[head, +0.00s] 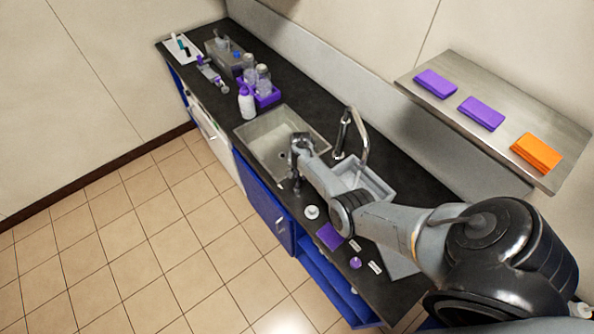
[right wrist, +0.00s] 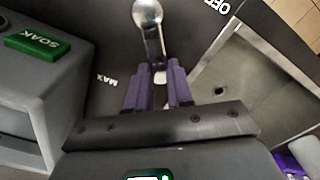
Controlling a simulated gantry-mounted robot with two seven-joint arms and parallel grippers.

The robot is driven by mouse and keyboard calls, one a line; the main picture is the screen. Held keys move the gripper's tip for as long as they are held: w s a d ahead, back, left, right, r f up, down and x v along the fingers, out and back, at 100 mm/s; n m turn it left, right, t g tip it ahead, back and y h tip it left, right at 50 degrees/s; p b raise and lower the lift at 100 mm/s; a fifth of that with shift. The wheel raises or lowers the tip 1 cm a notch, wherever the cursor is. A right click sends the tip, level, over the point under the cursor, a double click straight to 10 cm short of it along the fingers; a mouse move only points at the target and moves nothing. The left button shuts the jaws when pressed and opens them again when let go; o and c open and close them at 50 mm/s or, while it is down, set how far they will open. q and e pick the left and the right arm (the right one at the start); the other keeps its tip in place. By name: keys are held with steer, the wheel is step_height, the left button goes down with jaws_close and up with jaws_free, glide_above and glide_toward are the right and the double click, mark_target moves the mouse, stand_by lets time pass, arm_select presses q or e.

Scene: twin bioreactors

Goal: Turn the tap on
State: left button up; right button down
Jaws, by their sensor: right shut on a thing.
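The tap's curved metal spout (head: 357,125) rises behind the sink (head: 262,149) in the head view. In the right wrist view a metal tap lever (right wrist: 152,30) with a round ball end shows between the purple fingers of my right gripper (right wrist: 161,78). The gripper is shut on the lever's lower part, and the ball end sticks out beyond the fingertips. White words "MAX" and "OFF" are marked on the dark surface beside the lever. In the head view my right wrist hides the lever. My left gripper is not in view.
A grey tub (head: 376,181) with a green "SOAK" label (right wrist: 37,43) stands close beside the gripper. A white bottle (head: 246,103) and a purple rack (head: 267,96) stand beyond the sink. A wall shelf (head: 558,138) holds purple and orange packs.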

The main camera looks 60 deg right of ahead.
steer(key=s+m+p, duration=0.1)
steer(key=m, duration=0.1)
steer(key=shift+s+d+m, duration=0.15)
steer(key=shift+m, duration=0.15)
steer(key=shift+s+m, duration=0.25)
steer(key=shift+m, duration=0.25)
steer(key=c, duration=1)
jaws_free()
steer(key=shift+r, duration=0.1)
